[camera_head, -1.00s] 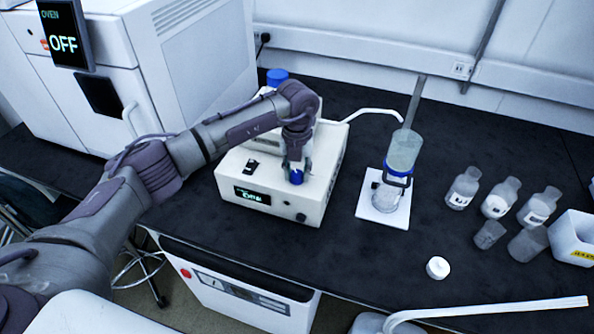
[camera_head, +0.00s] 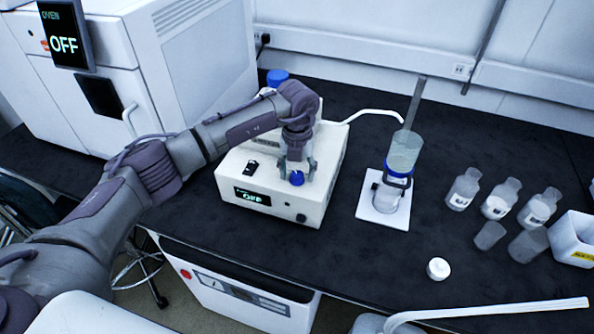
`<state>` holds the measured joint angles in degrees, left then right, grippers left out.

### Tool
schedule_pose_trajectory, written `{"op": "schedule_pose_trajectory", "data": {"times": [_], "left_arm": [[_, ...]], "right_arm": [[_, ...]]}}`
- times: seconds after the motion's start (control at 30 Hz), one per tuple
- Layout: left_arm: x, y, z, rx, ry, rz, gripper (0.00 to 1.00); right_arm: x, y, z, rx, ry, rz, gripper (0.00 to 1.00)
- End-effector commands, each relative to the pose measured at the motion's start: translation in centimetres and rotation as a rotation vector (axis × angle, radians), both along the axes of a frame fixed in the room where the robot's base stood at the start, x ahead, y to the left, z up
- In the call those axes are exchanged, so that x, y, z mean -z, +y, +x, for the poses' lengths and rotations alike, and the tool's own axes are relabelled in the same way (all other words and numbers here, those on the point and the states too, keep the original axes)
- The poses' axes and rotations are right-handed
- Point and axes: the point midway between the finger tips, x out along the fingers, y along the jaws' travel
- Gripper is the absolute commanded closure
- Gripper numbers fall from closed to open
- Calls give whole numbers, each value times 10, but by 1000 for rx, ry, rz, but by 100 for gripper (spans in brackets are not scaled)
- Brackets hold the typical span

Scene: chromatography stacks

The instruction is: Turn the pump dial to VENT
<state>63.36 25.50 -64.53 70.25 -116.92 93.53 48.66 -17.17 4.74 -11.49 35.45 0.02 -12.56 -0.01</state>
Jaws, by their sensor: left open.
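The pump (camera_head: 328,185) is a cream box on the black bench, with a small green-lit display (camera_head: 252,196) on its front that is too small to read for certain. Its blue dial (camera_head: 297,179) sits on the top face near the front edge. My left gripper (camera_head: 298,174) points down over the dial, fingers spread open on either side of it. I cannot tell whether the fingers touch the dial. A black switch (camera_head: 251,167) is on the pump's top, left of the dial. My right gripper is not in view.
Right of the pump, a glass column with a blue band (camera_head: 400,168) stands over a flask on a white plate (camera_head: 372,211). Several bottles (camera_head: 500,197) and a white cap (camera_head: 438,268) are further right. An oven with an OFF display (camera_head: 65,44) is at left.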

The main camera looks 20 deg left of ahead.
Motion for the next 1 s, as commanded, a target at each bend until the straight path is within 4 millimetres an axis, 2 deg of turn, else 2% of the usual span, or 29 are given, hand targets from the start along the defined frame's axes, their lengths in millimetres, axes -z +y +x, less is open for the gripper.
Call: {"op": "schedule_pose_trajectory", "data": {"times": [0.17, 0.4, 0.6, 0.77, 1.0], "left_arm": [[-24, 0, 1, 1, -5, -1, 40], [-76, 0, 1, -1, -5, 0, 40], [-108, 1, 1, -1, -3, 0, 40], [-118, 1, 1, -1, -3, 0, 40], [-119, 0, 0, -1, -1, -1, 40]], "right_arm": [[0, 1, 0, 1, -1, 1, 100], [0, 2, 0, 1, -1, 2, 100], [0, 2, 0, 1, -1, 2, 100], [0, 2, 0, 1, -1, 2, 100], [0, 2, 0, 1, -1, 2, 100]]}}
